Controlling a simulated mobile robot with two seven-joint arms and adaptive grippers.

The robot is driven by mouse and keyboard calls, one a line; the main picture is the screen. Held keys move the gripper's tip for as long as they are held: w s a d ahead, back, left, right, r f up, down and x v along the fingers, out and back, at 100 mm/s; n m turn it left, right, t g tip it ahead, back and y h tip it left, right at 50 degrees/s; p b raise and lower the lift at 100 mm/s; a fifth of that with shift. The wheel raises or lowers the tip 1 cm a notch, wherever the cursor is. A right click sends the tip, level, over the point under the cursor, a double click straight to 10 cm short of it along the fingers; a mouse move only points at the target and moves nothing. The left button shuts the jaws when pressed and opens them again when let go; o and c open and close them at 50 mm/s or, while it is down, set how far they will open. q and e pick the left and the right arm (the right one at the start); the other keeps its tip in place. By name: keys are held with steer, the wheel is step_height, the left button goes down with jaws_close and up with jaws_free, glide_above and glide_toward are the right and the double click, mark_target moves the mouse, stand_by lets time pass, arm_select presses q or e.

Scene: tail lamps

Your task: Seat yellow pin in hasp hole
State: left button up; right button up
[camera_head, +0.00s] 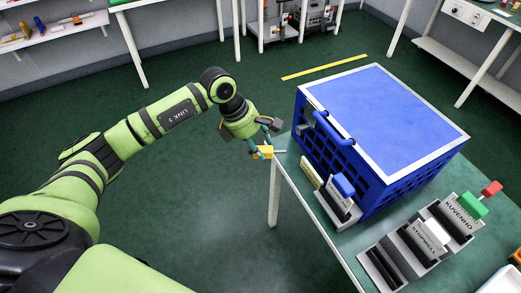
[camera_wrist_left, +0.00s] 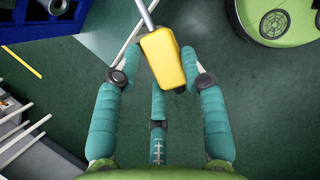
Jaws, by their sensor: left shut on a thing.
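The yellow pin (camera_head: 265,152) has a blocky yellow handle and a thin grey shaft. My left gripper (camera_head: 262,142) is shut on its handle, just off the table's left corner. The shaft points right, toward the table. In the left wrist view, the yellow handle (camera_wrist_left: 163,58) is between the teal fingers of the gripper (camera_wrist_left: 160,64), with the shaft pointing up. A blue crate (camera_head: 375,170) with a white-edged blue lid stands on the table. A small grey fitting (camera_head: 304,128) on its left side may be the hasp; its hole cannot be made out. My right gripper is out of view.
A grey holder with a blue-handled piece (camera_head: 343,185) stands before the crate. A grey rack (camera_head: 380,268) with labelled blocks and green (camera_head: 473,206) and red (camera_head: 492,188) handles is at the lower right. The floor left of the green table (camera_head: 300,195) is clear.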

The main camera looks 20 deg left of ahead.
arm_select(q)
steer(key=a+n, duration=0.1)
steer(key=w+f+n+t+y, duration=0.1)
steer(key=n, duration=0.1)
steer(key=w+a+f+n, duration=0.1)
steer(key=n, duration=0.1)
steer(key=shift+w+a+t, duration=0.1)
steer(key=shift+a+t, duration=0.2)
steer(key=shift+a, duration=0.05)
steer(key=shift+w+d+b, duration=1.55)
steer(key=shift+w+d, duration=0.25)
steer(key=shift+w, duration=0.3)
steer(key=shift+b, duration=0.3)
steer(key=shift+w+d, duration=0.1)
steer(key=shift+w+d+b, duration=0.8)
steer(key=shift+w+d, duration=0.1)
steer(key=shift+w, duration=0.15)
